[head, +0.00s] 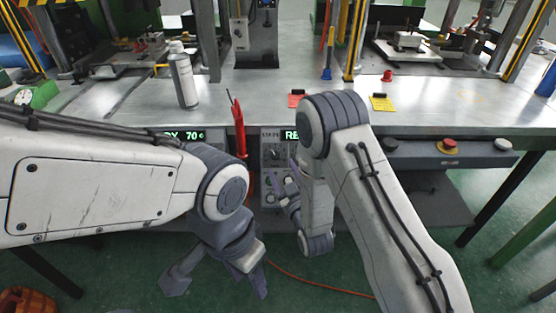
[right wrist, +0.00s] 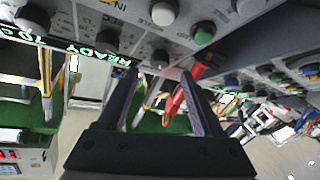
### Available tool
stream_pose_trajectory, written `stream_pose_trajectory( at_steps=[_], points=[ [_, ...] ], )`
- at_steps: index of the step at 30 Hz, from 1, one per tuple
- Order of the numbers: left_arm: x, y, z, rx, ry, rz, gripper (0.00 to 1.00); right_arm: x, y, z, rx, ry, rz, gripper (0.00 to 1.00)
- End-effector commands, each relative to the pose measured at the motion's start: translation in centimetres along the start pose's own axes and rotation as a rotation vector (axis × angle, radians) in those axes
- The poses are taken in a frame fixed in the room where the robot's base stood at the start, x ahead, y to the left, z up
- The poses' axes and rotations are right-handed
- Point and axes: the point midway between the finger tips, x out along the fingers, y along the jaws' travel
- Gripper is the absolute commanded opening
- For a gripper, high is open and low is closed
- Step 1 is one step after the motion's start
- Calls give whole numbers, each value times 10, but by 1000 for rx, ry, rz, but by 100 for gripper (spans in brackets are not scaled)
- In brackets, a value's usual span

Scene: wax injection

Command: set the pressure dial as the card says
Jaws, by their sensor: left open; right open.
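In the right wrist view, several knobs show, one grey (right wrist: 163,12) and one dark (right wrist: 107,40), near a green button (right wrist: 204,33). I cannot read which is the pressure dial. My left gripper (head: 217,285) is open and empty, low over the floor.
A red tool (head: 240,140) hangs at the bench front, left of the panel. Displays read 70 (head: 190,135) and, beside my right arm, RE (head: 291,135). A spray bottle (head: 183,75) stands on the bench. A red button (head: 450,144) sits right. An orange cable (head: 310,281) crosses the floor.

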Motion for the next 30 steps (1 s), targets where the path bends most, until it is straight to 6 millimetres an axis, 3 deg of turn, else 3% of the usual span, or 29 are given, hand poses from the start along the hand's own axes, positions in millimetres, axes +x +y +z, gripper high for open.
stream_pose_trajectory(
  at_steps=[3, 9, 20, 21, 26, 30],
  points=[
    [-2, 0, 0, 0, 0, 0, 50, 23, 1, -1, 1, 4, 2, 68],
    [-3, 0, 0, 0, 0, 0, 50, 47, 0, 0, 1, 1, 1, 68],
    [-3, 0, 0, 0, 0, 0, 50, 53, 0, 0, 0, -2, 0, 68],
    [-3, 0, 0, 0, 0, 0, 50, 53, 0, 0, 0, -1, 0, 60],
    [-3, 0, 0, 0, 0, 0, 50, 53, 0, 0, 0, -1, 0, 0],
    [-3, 0, 0, 0, 0, 0, 50, 53, 0, 0, 1, -1, 1, 0]
  ],
)
